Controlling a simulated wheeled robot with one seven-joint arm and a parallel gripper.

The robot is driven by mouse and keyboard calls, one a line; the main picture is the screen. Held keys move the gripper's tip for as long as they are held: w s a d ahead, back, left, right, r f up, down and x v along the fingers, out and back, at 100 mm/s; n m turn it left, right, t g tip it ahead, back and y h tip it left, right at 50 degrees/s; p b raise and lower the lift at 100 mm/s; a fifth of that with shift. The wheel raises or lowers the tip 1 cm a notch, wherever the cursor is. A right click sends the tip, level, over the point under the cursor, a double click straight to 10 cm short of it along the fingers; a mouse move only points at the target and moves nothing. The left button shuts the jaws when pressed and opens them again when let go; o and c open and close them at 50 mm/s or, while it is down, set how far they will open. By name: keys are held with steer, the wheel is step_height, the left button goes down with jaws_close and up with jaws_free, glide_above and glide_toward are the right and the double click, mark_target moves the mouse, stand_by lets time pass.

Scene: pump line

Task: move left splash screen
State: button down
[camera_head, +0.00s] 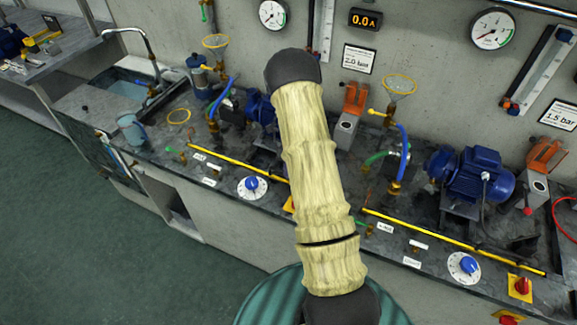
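A long thin yellow bar (235,163) runs along the front of the left pump station on the bench. A similar yellow bar (450,243) runs along the right station. They may be edges or rails of splash screens, but I cannot make out a clear screen panel at either. My pale, wood-textured arm rises through the middle of the view and hides the right end of the left bar. My gripper is not visible, so I cannot tell where it is relative to the left screen.
The dark bench carries a blue pump motor (472,172), a white dial (252,188), another white dial (464,268) and a red switch (521,286). A blue-grey jug (132,130) stands near the sink (128,88). Gauges hang on the wall. The green floor at left is clear.

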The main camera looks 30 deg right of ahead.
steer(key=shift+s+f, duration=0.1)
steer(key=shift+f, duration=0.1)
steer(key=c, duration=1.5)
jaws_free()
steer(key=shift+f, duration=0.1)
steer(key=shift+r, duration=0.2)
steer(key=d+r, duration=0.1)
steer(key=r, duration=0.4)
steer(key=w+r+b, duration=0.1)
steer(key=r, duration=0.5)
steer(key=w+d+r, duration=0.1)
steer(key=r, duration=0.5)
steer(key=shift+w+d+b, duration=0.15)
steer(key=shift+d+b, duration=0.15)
